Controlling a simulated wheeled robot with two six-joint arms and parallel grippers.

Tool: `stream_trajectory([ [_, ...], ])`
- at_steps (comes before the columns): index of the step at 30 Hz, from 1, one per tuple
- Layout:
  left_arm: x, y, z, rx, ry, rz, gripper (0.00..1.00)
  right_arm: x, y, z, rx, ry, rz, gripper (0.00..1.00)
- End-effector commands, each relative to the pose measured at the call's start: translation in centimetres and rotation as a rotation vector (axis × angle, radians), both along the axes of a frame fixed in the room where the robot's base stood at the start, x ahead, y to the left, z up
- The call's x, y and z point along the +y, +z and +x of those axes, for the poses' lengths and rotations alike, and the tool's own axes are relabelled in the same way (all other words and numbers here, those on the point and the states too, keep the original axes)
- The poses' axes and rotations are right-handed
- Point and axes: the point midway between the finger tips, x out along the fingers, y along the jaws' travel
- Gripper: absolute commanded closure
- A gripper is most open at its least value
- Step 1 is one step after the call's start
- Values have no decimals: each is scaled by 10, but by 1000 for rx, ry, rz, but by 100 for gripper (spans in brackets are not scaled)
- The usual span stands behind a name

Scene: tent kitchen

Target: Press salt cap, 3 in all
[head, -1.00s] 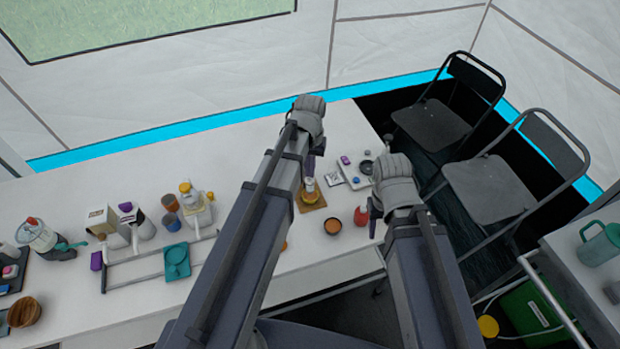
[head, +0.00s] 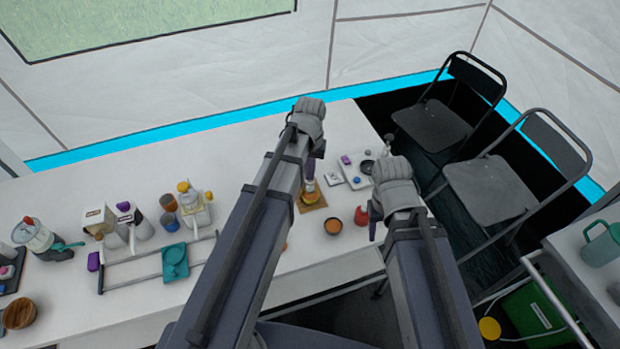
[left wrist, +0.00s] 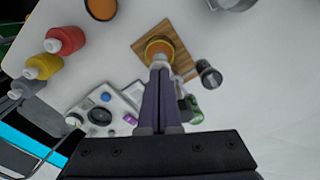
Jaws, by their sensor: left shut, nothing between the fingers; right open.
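An amber container (head: 306,198) stands on a small wooden board (head: 321,205) near the right end of the white table. I take it to be the salt; no label is readable. My left gripper (head: 309,184) is shut and empty, with its purple fingers pointing down at the container's top. In the left wrist view the fingertips (left wrist: 160,68) overlap a pale cap in the middle of the amber top (left wrist: 160,44). They look touching or very close; I cannot tell which. My right gripper (head: 373,222) is open, beside a red bottle (head: 361,215), its fingers partly hidden.
An orange bowl (head: 333,226) stands just right of the board. A white device with a dark dial (head: 356,174) lies behind. In the left wrist view a dark jar (left wrist: 208,73) stands close to the board. A teal item (head: 175,262) and a white rack lie left.

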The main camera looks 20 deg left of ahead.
Motion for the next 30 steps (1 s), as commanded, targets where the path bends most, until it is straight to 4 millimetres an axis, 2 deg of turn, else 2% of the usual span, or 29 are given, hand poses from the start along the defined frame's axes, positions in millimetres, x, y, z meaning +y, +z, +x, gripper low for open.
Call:
stream_trajectory([
  [10,0,-8,0,0,0,0,100,0,-8,0,0,0,0,50],
  [22,0,3,0,0,0,0,100,0,3,0,0,0,0,50],
  [30,0,2,0,0,0,0,100,0,2,0,0,0,0,50],
])
